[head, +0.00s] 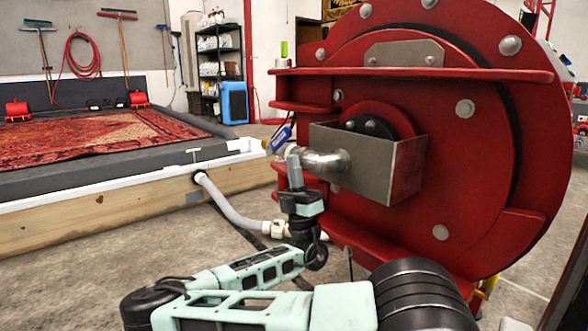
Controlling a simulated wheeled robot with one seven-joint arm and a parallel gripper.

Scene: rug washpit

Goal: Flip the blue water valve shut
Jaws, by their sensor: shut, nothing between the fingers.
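The blue valve handle (281,138) sits at the left end of the metal pipe elbow (328,160) on the red machine. It slants up and to the right from a small yellowish tip at its lower left. My gripper (293,152) is shut and points up, just below and to the right of the handle. Its fingers overlap the pipe end in the picture and hide part of the valve body. I cannot tell whether the fingertips touch the handle.
The large red machine (450,120) with a grey metal box (350,165) fills the right. A pale hose (225,207) runs from the wooden-sided washpit (100,218) at left, which holds a patterned rug (95,145).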

